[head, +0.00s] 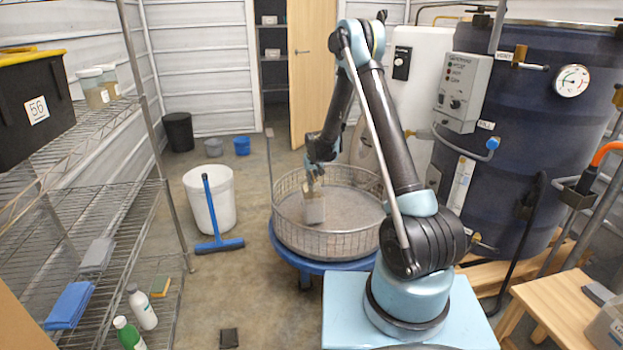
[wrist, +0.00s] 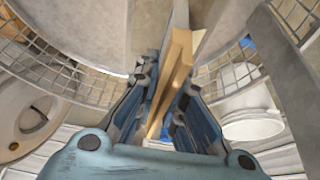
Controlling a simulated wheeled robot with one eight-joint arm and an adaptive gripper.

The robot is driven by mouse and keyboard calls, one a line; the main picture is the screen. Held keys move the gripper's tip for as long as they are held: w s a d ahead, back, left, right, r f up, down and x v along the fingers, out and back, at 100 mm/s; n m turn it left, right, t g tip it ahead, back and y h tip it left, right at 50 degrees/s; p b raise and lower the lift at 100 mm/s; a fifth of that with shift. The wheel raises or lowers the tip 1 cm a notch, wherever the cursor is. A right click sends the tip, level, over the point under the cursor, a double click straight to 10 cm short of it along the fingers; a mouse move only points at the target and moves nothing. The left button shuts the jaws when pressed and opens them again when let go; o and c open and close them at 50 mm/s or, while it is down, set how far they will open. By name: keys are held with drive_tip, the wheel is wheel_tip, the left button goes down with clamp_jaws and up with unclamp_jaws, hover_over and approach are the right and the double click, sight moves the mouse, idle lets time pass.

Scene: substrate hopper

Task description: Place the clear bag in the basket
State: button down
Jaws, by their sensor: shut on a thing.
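The clear bag (head: 314,210) hangs upright from my gripper (head: 313,184) in the head view, inside the outline of the round wire basket (head: 330,240). Whether its bottom touches the basket floor, I cannot tell. In the wrist view my gripper (wrist: 166,100) has its blue fingers on both sides of a narrow tan edge, the held bag (wrist: 176,68) seen edge-on. The basket's mesh wall (wrist: 60,72) shows to the left and right of the fingers. The basket stands on a blue round base.
A thin upright pole (head: 270,165) stands by the basket's left rim. A white bucket (head: 222,200) and a blue squeegee (head: 212,225) are left of it. A dark blue tank (head: 520,140) is at right, wire shelves (head: 90,190) at left.

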drive_tip(key=shift+f, duration=1.4)
drive_tip(key=c, duration=1.7)
unclamp_jaws()
drive_tip(key=shift+r, duration=0.1)
